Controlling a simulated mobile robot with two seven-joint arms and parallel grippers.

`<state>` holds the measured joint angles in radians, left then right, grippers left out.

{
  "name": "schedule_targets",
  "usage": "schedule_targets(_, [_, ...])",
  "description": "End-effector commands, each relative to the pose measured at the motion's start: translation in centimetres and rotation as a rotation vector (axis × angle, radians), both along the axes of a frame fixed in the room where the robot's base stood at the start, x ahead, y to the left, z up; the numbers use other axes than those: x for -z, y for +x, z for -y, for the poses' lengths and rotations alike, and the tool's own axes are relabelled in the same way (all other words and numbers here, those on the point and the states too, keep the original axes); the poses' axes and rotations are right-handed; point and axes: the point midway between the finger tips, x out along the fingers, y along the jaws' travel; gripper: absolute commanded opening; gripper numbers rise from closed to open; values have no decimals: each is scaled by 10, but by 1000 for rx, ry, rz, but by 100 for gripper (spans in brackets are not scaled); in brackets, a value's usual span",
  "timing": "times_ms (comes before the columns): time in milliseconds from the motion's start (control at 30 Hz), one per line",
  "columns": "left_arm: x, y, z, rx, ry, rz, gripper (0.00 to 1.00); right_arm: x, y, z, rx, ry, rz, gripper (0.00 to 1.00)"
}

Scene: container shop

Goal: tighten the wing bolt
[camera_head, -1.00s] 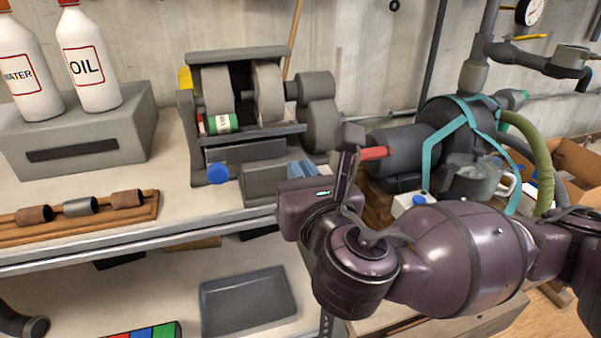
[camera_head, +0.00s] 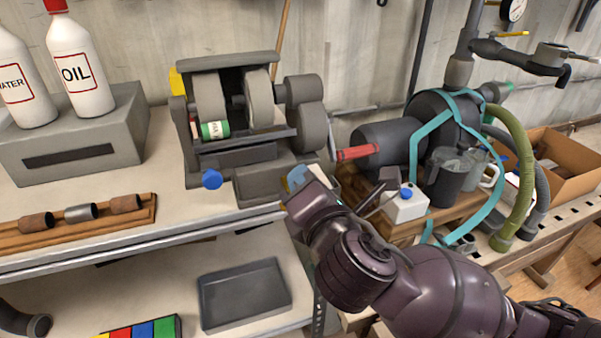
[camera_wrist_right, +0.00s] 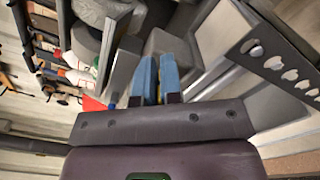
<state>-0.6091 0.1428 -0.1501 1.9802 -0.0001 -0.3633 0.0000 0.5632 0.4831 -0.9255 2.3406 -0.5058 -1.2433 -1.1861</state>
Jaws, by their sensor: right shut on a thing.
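My right gripper (camera_head: 296,180) is at the right end of the grey block (camera_head: 258,186) in front of the roller machine (camera_head: 240,128). In the right wrist view its blue fingers (camera_wrist_right: 157,82) are close together, pointing at grey metal. A small yellow piece (camera_wrist_right: 157,97) shows between them, nearly all hidden; I take it for the wing bolt, but its wings and thread cannot be made out. A round blue knob (camera_head: 212,179) on the machine's front is apart from the gripper. My left gripper is not in view.
White OIL (camera_head: 82,70) and WATER (camera_head: 18,85) bottles stand on a grey box at left. A wooden rack (camera_head: 80,222) holds short pipes. A motor with a red handle (camera_head: 358,152), jugs and hoses crowd the right. A grey tray (camera_head: 245,295) lies on the lower shelf.

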Motion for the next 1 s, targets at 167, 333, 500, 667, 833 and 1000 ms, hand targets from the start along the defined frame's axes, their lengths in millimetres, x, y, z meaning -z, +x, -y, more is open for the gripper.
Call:
schedule_targets(167, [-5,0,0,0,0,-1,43,5,1,2,2,161,-59,0])
schedule_targets(333, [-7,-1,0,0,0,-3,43,8,1,4,3,306,-105,0])
schedule_targets(500, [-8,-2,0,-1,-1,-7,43,11,1,4,3,431,-146,0])
schedule_targets(667, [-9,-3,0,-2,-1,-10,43,14,2,4,2,523,-175,0])
schedule_targets(833, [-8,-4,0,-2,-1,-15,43,16,2,5,3,587,-195,0])
schedule_targets(1000, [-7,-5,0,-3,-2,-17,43,16,2,4,0,621,-204,0])
